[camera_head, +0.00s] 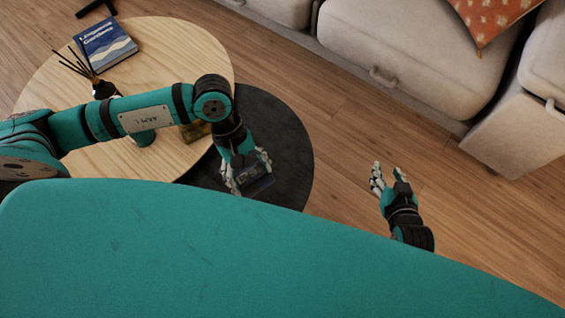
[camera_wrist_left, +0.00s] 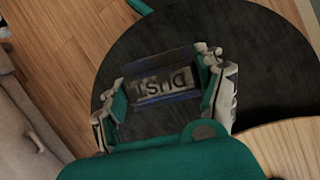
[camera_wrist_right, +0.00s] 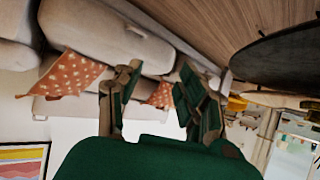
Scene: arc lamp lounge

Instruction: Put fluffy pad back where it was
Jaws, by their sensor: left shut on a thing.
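A flat grey block with blue edges, lettered DUST (camera_wrist_left: 165,85), is between the fingers of my left gripper (camera_wrist_left: 163,97) in the left wrist view. It is the likely fluffy pad, but no fluff shows. In the head view the dark block (camera_head: 257,186) is partly hidden by the fingers of my left gripper (camera_head: 246,172). The gripper is shut on it, over the round black table (camera_head: 285,135). I cannot tell whether the block touches the tabletop. My right gripper (camera_head: 388,172) is open and empty over the floor, right of the black table; its spread fingers also show in the right wrist view (camera_wrist_right: 155,95).
A round light-wood table (camera_head: 185,55) overlaps the black one. It holds a blue book (camera_head: 105,45) and a dark reed diffuser (camera_head: 104,88); my left arm crosses above it. A beige sofa (camera_head: 400,45) stands at the back right. Bare floor lies between.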

